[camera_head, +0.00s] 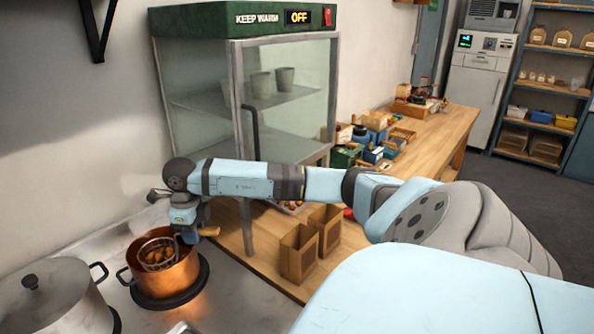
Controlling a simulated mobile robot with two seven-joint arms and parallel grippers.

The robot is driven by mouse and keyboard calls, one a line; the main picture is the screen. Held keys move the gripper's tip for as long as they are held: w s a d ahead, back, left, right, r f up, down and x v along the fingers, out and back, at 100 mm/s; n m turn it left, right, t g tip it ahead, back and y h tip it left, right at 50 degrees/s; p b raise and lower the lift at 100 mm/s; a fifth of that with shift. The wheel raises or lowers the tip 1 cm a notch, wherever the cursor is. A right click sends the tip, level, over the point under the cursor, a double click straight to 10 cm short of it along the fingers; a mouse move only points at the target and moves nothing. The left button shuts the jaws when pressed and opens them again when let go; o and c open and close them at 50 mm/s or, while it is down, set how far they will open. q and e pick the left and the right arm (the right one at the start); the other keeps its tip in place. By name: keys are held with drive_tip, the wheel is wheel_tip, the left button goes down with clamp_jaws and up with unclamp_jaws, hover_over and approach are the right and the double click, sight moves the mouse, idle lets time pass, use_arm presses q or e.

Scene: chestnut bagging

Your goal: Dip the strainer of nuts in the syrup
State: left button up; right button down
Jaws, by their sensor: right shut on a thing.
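A copper pot (167,279) stands on a dark burner at the lower left, with an orange glow around its base. A wire strainer (146,254) with brown nuts (160,255) in it sits within the pot's opening. I cannot tell how deep it is, and the syrup level is not clear. My right gripper (188,235) points down at the pot's right rim. It is shut on the strainer's handle (209,231), whose wooden end sticks out to the right. My left gripper is not in view.
A lidded steel pot (57,300) stands left of the copper pot. Two open brown paper bags (298,255) stand on the wooden counter to the right. A glass warming cabinet (280,110) marked OFF stands behind my right arm. Small boxes and jars crowd the counter farther back.

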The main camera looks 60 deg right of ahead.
drive_tip(key=shift+r+p, duration=0.3)
drive_tip(key=shift+r, duration=0.5)
drive_tip(key=shift+r+p, duration=1.15)
drive_tip(key=shift+r, duration=0.9)
drive_tip(key=shift+r+p, duration=1.2)
drive_tip(key=shift+r, duration=1.05)
drive_tip(key=shift+r, duration=0.1)
wheel_tip(320, 180, up, 4)
drive_tip(key=shift+f+p, duration=0.1)
drive_tip(key=shift+p, duration=1)
